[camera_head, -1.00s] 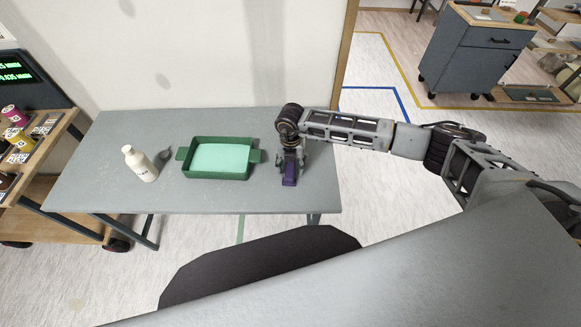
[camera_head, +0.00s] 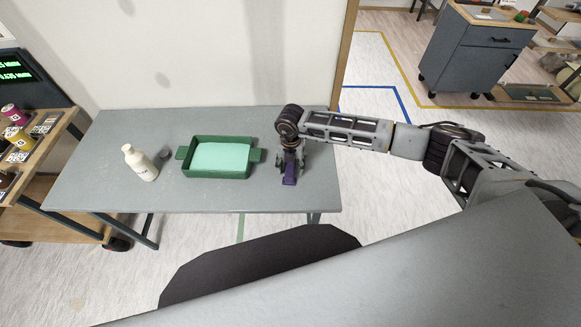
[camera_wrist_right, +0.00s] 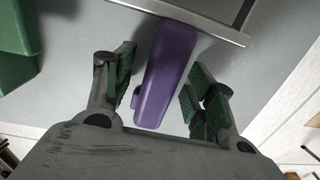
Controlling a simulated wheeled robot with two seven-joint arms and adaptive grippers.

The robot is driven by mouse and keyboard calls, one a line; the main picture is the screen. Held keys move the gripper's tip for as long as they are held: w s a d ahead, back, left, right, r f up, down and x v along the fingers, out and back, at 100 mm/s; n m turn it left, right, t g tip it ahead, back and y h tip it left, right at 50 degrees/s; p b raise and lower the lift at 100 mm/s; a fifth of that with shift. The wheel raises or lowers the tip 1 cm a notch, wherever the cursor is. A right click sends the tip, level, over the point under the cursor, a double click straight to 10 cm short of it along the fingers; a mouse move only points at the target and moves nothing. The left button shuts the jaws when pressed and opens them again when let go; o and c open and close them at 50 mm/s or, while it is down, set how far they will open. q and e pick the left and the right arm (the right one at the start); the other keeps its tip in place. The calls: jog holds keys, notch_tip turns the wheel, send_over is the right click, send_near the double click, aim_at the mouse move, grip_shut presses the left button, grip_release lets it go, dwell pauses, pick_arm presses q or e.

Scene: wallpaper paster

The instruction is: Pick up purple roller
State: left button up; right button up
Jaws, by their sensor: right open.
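The purple roller (camera_head: 290,176) lies on the grey table near its right end. In the right wrist view its purple handle (camera_wrist_right: 167,70) runs between the two fingers, with a gap on each side. My right gripper (camera_head: 291,168) points down over the roller and is open, its green-padded fingers (camera_wrist_right: 160,95) on either side of the handle. In the head view the gripper hides much of the roller. My left gripper is not in view.
A green tray (camera_head: 186,168) with pale green contents sits left of the roller; its edge shows in the right wrist view (camera_wrist_right: 18,45). A white bottle (camera_head: 140,163) stands farther left on the table (camera_head: 110,190). A wall is behind the table.

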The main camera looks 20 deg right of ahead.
jog(key=shift+f, duration=0.15)
jog(key=c, duration=0.4)
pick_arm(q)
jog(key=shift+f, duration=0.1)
pick_arm(e)
jog(key=c, duration=0.8)
